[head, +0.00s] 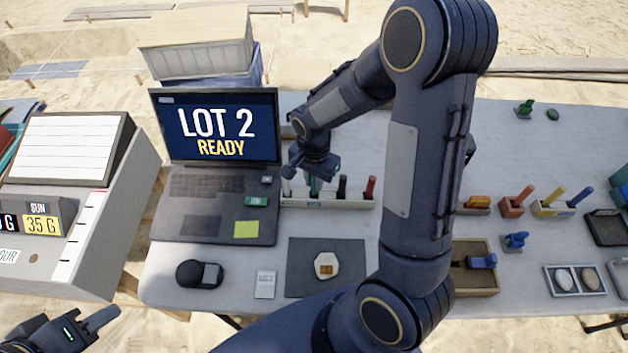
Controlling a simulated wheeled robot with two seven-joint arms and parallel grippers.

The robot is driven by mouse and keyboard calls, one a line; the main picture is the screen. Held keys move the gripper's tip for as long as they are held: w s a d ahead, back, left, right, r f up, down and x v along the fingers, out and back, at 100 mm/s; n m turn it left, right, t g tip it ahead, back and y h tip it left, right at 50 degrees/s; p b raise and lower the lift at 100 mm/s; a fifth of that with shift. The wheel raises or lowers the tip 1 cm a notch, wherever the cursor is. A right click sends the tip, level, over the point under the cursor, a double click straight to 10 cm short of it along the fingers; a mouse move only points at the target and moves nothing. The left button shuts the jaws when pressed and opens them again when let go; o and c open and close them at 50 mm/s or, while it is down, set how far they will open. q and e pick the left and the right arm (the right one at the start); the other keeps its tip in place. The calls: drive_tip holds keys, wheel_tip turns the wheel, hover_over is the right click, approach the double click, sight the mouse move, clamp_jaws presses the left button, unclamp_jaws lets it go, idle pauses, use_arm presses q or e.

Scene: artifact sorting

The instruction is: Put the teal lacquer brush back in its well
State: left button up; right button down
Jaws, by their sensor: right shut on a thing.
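The teal lacquer brush (314,186) is upright under my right gripper (315,174), which is shut on its upper part. Its lower end meets the pale brush rack (330,204) between a pale-handled brush (287,187) and a black-handled one (342,187). I cannot tell how deep it sits in a well, as the rack's front hides its tip. My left gripper (98,322) is at the bottom left corner, away from the table and partly cut off. Its jaw opening is unclear.
A red-handled brush (370,187) stands at the rack's right end. A laptop (222,125) reading "LOT 2 READY" is left of the rack. A grey mat (300,286) with a pale piece lies in front. My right arm hides the table's middle.

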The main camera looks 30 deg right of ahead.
drive_tip(key=shift+f, duration=0.4)
drive_tip(key=shift+f, duration=0.15)
drive_tip(key=c, duration=1.4)
unclamp_jaws()
drive_tip(key=shift+o, duration=0.2)
